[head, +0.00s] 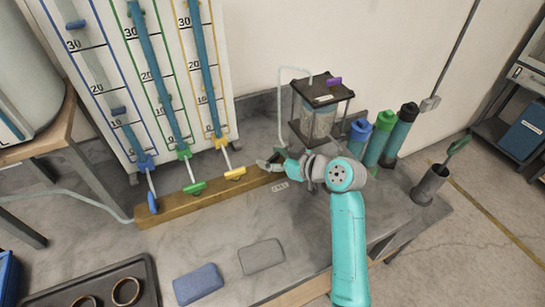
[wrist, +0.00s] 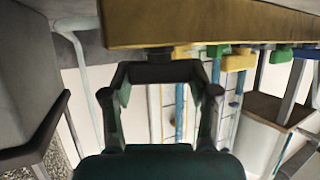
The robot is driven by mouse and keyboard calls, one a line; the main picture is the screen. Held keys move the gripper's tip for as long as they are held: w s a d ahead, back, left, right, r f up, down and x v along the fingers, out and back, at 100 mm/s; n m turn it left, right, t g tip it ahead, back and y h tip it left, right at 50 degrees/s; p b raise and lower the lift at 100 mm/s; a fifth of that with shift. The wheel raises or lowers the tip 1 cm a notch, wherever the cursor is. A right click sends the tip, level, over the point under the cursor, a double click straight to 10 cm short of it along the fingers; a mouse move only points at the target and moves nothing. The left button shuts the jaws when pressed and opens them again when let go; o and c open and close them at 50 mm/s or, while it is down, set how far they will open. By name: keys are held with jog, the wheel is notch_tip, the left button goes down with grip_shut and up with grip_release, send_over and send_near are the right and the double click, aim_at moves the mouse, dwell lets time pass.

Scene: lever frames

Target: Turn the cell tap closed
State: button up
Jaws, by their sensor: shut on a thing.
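The cell tap sits at the right end of the wooden beam (head: 190,204), by the small CELL label (head: 280,186). In the wrist view its dark handle (wrist: 160,71) lies crosswise between my fingertips, just below the beam edge. My gripper (head: 270,164) is at that end of the beam, and its fingers (wrist: 162,76) are shut on the handle. In the head view my gripper hides most of this tap, so its angle is hard to tell there. The blue tap (head: 152,202), green tap (head: 194,187) and yellow tap (head: 235,173) stand along the beam to the left.
A framed clear vessel (head: 318,118) stands behind my gripper. Blue, green and black-capped bottles (head: 378,142) and a dark cup (head: 430,184) stand to the right. A blue pad (head: 198,283), a grey pad (head: 262,256) and a dark tray (head: 145,270) lie in front.

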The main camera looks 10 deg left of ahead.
jog(key=shift+m+t+h, duration=1.9)
jog(key=shift+m+t, duration=0.2)
jog(key=shift+m, duration=0.3)
jog(key=o, duration=1.2)
jog(key=shift+h, duration=0.3)
jog(key=shift+c, duration=0.2)
jog(key=shift+s, duration=0.1)
jog(key=v, duration=1.2)
jog(key=shift+f, duration=0.15)
